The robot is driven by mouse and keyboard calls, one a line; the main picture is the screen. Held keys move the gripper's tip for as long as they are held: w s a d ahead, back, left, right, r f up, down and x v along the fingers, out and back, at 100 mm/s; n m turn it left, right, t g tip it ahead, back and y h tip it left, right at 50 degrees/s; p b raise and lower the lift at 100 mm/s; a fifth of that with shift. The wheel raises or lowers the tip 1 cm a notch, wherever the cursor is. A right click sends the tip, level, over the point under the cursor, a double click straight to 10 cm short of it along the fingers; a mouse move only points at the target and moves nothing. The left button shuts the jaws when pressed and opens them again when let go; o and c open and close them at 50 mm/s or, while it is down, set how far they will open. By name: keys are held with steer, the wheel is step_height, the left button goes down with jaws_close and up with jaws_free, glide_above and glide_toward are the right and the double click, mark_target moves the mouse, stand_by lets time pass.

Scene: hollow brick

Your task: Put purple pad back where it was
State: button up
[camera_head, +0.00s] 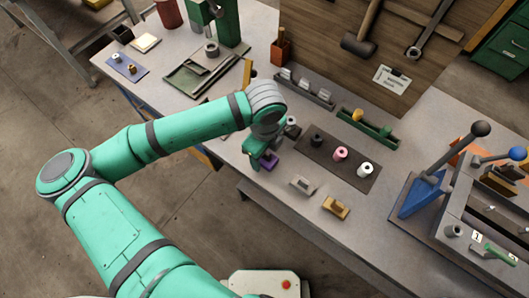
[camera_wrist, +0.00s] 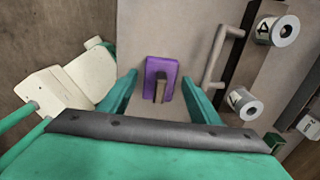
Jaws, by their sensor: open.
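The purple pad (camera_head: 268,161) lies near the front edge of the grey workbench, beneath my gripper (camera_head: 262,150). In the wrist view the purple pad (camera_wrist: 160,68) is a small upright-looking rectangle with a brown-grey grip (camera_wrist: 161,88) on it. My gripper (camera_wrist: 157,82) is open, with one green finger on either side of the pad and a narrow gap showing on each side. How far the fingertips are above the bench is hard to tell. My wrist partly hides the pad in the head view.
A grey handled block (camera_head: 302,184) and a tan one (camera_head: 335,207) stand to the right. Behind them is a dark mat (camera_head: 320,162) with cylinders. A blue-purple mat (camera_head: 126,66) with small parts lies far left, beside a green tray (camera_head: 190,80).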

steer(key=shift+r, duration=0.1)
step_height(320, 180, up, 12)
stand_by(0.5)
stand_by(0.5)
